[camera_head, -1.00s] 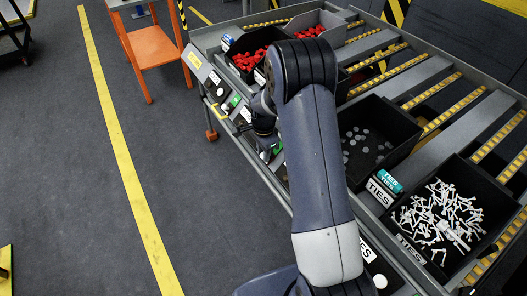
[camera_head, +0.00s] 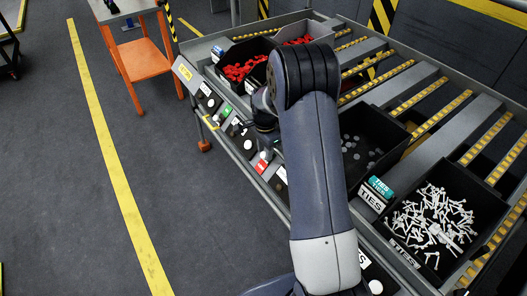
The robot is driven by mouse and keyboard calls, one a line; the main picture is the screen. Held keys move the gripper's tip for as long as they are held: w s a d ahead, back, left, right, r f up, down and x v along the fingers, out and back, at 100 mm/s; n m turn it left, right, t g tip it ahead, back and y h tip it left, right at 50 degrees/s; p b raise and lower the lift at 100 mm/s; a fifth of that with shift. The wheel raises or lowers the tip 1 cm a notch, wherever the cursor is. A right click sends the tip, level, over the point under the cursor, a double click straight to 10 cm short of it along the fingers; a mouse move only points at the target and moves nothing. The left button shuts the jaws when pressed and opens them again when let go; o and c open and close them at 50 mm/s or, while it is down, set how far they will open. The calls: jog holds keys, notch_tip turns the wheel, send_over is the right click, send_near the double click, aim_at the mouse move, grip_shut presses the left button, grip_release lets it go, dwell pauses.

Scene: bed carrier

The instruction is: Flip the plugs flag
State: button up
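My arm crosses the middle of the view over the bed carrier. My gripper (camera_head: 266,149) is small and dark at the carrier's front edge, partly hidden by my own arm; its fingers are too unclear to read. A red-and-white tag (camera_head: 262,163) shows just below it; I cannot tell whether they touch. No flag reads clearly as plugs. A teal flag (camera_head: 380,187) stands above the TIES label at the bin of white ties (camera_head: 398,241). A blue flag (camera_head: 217,53) stands by the front bin of red parts (camera_head: 226,82). The arm hides part of the front rail.
A dark bin of grey discs (camera_head: 404,138) sits mid-carrier, partly behind my arm. Another bin of red parts (camera_head: 323,40) stands farther back. Yellow roller tracks (camera_head: 430,118) run across the carrier. An orange table (camera_head: 146,53) stands upper left. The floor left of the carrier is clear.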

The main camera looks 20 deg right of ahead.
jog(key=shift+o, duration=0.8)
jog(key=shift+f, duration=0.1)
jog(key=shift+a, duration=0.1)
notch_tip(320, 180, up, 11)
jog(key=shift+b, duration=0.35)
jog(key=shift+f, duration=0.2)
notch_tip(320, 180, down, 11)
jog(key=shift+s+p, duration=0.1)
jog(key=shift+p, duration=0.25)
jog(key=shift+s+a+f, duration=0.25)
jog(key=shift+a+f, duration=0.45)
jog(key=shift+a, duration=0.1)
jog(key=shift+a+f, duration=0.3)
